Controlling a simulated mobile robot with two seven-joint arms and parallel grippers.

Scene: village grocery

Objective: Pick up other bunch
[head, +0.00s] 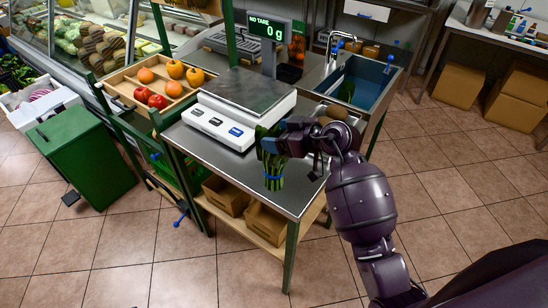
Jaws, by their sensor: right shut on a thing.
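A bunch of green stalks (273,180) with a blue band hangs upright at the front of the metal table, its leafy top beside my right gripper (283,146). That gripper is shut on the bunch; its fingertips are partly lost against the leaves. I cannot tell whether the stalk ends touch the tabletop. My left gripper is not in view.
A scale (240,112) reading 0 g stands on the table (215,153), its plate empty. A wooden tray (125,96) of fruit is to the left. A green bin (85,160) stands on the floor. Cardboard boxes (458,84) are at the right. The tiled floor in front is clear.

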